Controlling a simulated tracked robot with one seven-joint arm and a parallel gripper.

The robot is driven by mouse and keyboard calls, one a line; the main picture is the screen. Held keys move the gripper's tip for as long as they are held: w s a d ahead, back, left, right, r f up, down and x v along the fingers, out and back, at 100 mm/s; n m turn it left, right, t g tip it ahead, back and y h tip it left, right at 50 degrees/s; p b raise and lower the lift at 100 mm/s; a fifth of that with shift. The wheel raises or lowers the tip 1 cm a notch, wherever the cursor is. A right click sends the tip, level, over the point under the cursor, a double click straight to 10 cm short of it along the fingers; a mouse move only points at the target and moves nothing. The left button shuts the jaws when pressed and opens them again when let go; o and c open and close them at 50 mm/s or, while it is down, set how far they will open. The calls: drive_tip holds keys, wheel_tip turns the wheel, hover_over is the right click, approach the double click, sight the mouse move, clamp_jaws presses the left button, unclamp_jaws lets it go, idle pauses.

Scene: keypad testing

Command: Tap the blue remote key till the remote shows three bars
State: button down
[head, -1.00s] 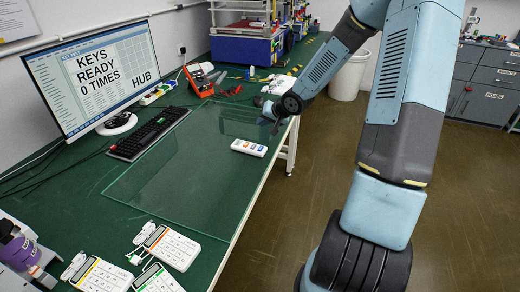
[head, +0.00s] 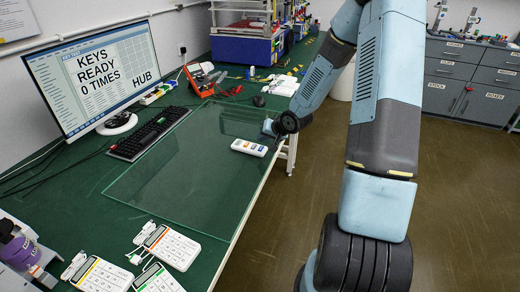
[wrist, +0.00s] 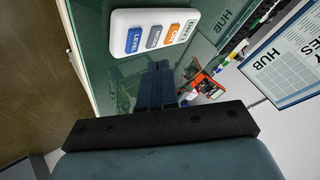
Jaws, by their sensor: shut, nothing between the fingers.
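The white remote (head: 249,147) lies on the glass sheet (head: 165,185) near the table's right edge. In the wrist view the remote (wrist: 165,28) shows a blue key (wrist: 134,40) marked LEVEL, a grey key and an orange key in a row, with green lettering towards the far end. No bars can be made out on it. My gripper (head: 268,128) is just beyond the remote in the head view. In the wrist view my gripper (wrist: 158,70) is shut and empty, its tips apart from the remote in the picture. The gap in height is hard to judge.
A monitor (head: 100,75) reads KEYS READY, 0 TIMES, HUB. A black keyboard (head: 148,133) lies before it. Several white keypads (head: 172,247) lie at the near end. The glass is otherwise bare.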

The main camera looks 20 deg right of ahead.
drive_tip(key=shift+f, duration=0.9)
drive_tip(key=shift+f, duration=0.1)
idle(1.4)
drive_tip(key=shift+s+f, duration=0.1)
drive_tip(key=shift+f, duration=0.15)
drive_tip(key=shift+f, duration=0.35)
idle(0.8)
drive_tip(key=shift+r, duration=0.8)
drive_tip(key=shift+r, duration=0.1)
drive_tip(key=shift+r, duration=2.4)
drive_tip(key=shift+r, duration=0.1)
